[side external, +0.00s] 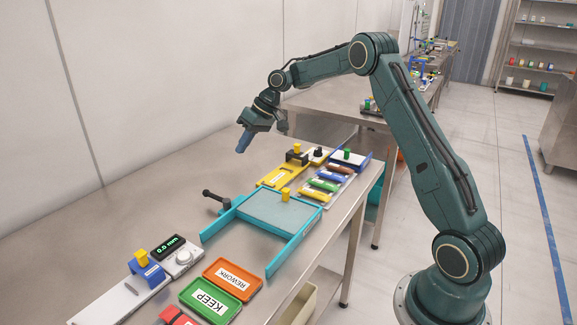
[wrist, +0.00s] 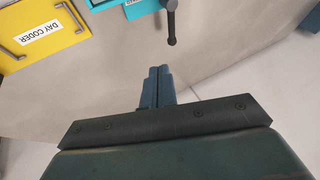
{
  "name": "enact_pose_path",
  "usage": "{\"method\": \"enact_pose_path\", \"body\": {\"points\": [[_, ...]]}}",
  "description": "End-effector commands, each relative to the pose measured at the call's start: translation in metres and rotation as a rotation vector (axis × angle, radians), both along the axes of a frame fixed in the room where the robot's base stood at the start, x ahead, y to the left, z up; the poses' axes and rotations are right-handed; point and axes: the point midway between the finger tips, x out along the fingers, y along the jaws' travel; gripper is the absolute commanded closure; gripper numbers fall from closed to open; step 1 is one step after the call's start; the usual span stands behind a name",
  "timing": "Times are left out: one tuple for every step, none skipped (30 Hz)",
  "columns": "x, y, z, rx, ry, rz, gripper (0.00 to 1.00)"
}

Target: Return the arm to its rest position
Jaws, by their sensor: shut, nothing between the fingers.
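My gripper (side external: 241,145) is raised above the metal table, toward its back edge by the wall, with its blue fingers pointing down. In the wrist view the two blue fingers (wrist: 157,72) lie side by side, shut with nothing between them. My green arm reaches over the table from its base on the right. Nothing touches the fingers in either view.
Below stand a yellow day coder (side external: 272,180), a teal frame (side external: 307,234) with a grey pad, and a black-knobbed lever (side external: 209,194). Several coloured bars (side external: 323,185) lie to the right. Orange REWORK (side external: 245,277) and green KEEP (side external: 226,301) trays stand in front.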

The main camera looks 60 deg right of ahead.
Motion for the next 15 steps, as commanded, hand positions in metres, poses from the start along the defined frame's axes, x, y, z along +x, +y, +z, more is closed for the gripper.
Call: {"method": "enact_pose_path", "body": {"points": [[-0.004,0.007,0.011,-0.012,-0.004,0.000,1.00],[-0.007,0.011,0.017,-0.019,-0.004,0.000,1.00],[-0.011,0.016,0.024,-0.028,-0.005,-0.001,1.00],[-0.015,0.020,0.030,-0.036,-0.006,-0.001,1.00],[-0.018,0.024,0.036,-0.043,-0.006,-0.002,1.00],[-0.024,0.030,0.044,-0.053,-0.006,-0.004,1.00],[-0.028,0.034,0.049,-0.061,-0.007,-0.004,1.00],[-0.032,0.038,0.055,-0.068,-0.008,-0.006,1.00],[-0.038,0.044,0.062,-0.077,-0.009,-0.007,1.00],[-0.043,0.047,0.067,-0.085,-0.009,-0.009,1.00],[-0.047,0.052,0.071,-0.092,-0.008,-0.009,1.00],[-0.054,0.057,0.078,-0.100,-0.009,-0.011,1.00],[-0.059,0.060,0.082,-0.108,-0.010,-0.013,1.00],[-0.065,0.064,0.087,-0.114,-0.011,-0.014,1.00],[-0.072,0.070,0.093,-0.124,-0.012,-0.016,1.00]]}}
